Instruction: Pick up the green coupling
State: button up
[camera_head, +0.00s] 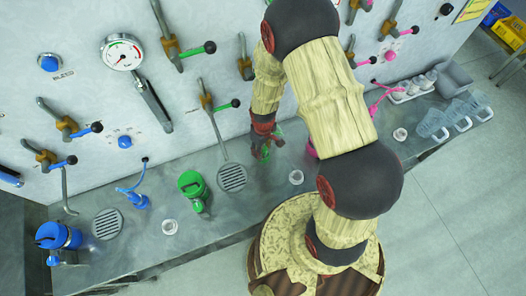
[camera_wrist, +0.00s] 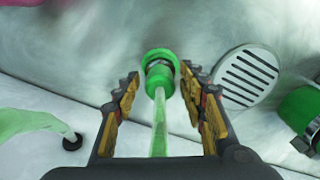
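The green coupling (camera_wrist: 160,72) is in the middle of the wrist view, a round green collar with a grey metal part. A pale green hose (camera_wrist: 160,130) runs from it toward the camera, between my fingers. My gripper (camera_wrist: 162,92) is open, one finger on each side of the coupling, with a narrow gap showing on both sides. In the head view my gripper (camera_head: 264,146) is low at the bench by the wall. Only bits of green show around it there, and my arm hides part of that area.
A round slotted drain (camera_wrist: 247,76) lies right of the coupling, with a green canister (camera_head: 193,190) beyond it. A blue coupling (camera_head: 133,197) and blue canister (camera_head: 58,240) stand further left. A pink hose (camera_head: 378,98), clear jugs (camera_head: 435,124) and wall valves are around.

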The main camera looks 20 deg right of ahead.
jog(key=c, duration=1)
grip_shut()
jog(key=shift+r, duration=0.15)
jog(key=shift+r, duration=0.25)
notch_tip(320, 180, up, 2)
jog(key=shift+w+r, duration=0.1)
jog(key=s+d+r, duration=0.1)
jog(key=s+r, duration=0.9)
jog(key=s, duration=0.4)
jog(key=shift+d, duration=0.25)
